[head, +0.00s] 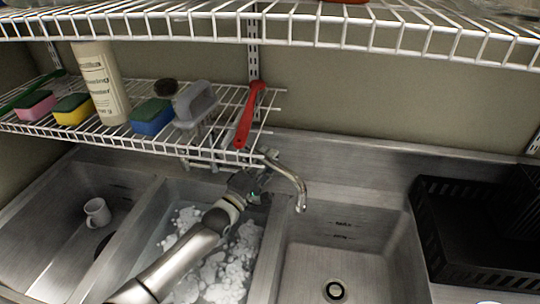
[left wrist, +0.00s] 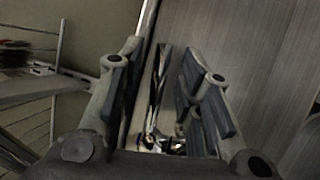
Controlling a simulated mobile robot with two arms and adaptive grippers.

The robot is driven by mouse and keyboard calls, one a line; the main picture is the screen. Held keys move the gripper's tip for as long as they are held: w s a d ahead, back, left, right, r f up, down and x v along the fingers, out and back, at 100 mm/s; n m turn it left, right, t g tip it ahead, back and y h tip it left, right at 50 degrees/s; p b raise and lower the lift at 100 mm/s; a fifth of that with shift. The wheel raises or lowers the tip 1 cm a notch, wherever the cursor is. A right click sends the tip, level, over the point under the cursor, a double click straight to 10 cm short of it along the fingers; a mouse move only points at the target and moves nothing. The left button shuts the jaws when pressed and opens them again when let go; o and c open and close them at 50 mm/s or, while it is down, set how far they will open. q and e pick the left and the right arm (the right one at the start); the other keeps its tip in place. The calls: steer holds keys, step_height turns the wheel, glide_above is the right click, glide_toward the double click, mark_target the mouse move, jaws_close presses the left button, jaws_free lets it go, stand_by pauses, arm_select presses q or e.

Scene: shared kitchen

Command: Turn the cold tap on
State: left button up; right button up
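The metal faucet (head: 288,172) stands at the back wall of the sink, its curved spout hanging toward the right basin. Its base and tap handles are largely hidden by the wire shelf and my gripper, so I cannot make out the cold tap or its position in the head view. My left gripper (head: 248,184) is beside the faucet, just left of the spout, above the back of the middle basin. In the left wrist view its fingers (left wrist: 168,75) are apart, with shiny metal fittings (left wrist: 160,142) showing between them; contact cannot be told. My right gripper is not in view.
A wire shelf (head: 150,140) with sponges, a bottle, a brush and a red-handled tool (head: 246,118) overhangs the faucet. The middle basin holds suds (head: 225,270). A white mug (head: 97,212) is in the left basin. The right basin (head: 345,250) is empty. A black crate (head: 470,235) stands right.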

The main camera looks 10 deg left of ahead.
arm_select(q)
steer(key=shift+x, duration=0.75)
jaws_close()
